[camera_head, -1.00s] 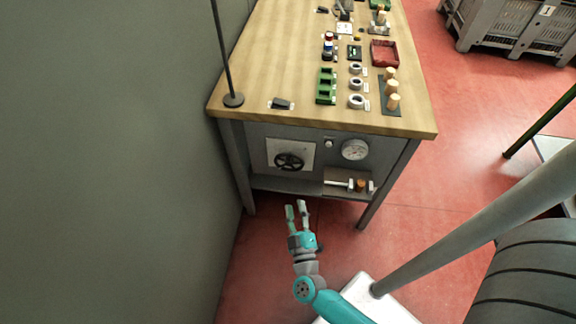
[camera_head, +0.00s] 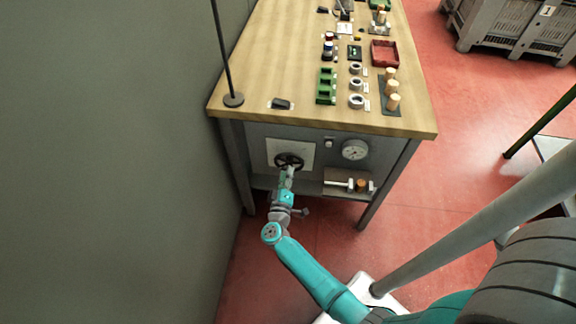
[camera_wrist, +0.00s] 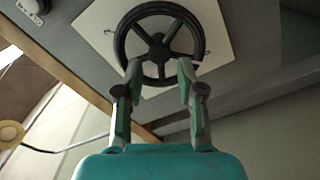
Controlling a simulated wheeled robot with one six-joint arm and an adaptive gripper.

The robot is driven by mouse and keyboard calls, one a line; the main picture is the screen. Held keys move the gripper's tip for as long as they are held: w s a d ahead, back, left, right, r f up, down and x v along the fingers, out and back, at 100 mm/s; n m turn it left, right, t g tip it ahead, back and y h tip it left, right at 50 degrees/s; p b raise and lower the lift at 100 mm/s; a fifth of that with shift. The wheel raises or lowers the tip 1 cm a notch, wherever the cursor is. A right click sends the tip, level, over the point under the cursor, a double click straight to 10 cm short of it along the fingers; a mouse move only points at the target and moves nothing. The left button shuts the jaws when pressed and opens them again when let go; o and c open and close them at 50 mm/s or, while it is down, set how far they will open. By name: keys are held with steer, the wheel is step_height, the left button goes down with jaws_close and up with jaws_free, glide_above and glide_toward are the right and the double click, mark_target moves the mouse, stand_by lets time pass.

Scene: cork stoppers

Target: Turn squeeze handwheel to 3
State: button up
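The black spoked handwheel (camera_head: 290,156) is on a white plate on the front of the bench. The wrist view shows its rim, spokes and hub (camera_wrist: 158,52) close ahead. My gripper (camera_head: 288,171) is at the lower part of the wheel. In the wrist view my gripper's two fingertips (camera_wrist: 160,70) stand apart, overlapping the left and right of the lower rim. The fingers look open, with the lower rim showing between them. I cannot tell whether they touch the wheel. No readable numbers show around the wheel.
A round gauge (camera_head: 355,150) and a small knob (camera_head: 328,143) are right of the wheel. A shelf recess below them holds a rod and a cork-coloured piece (camera_head: 361,185). The wooden bench top (camera_head: 300,50) overhangs above. A wall stands close on the left.

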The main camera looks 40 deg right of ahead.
mark_target(290, 160)
steer(key=shift+x, duration=2.05)
jaws_close()
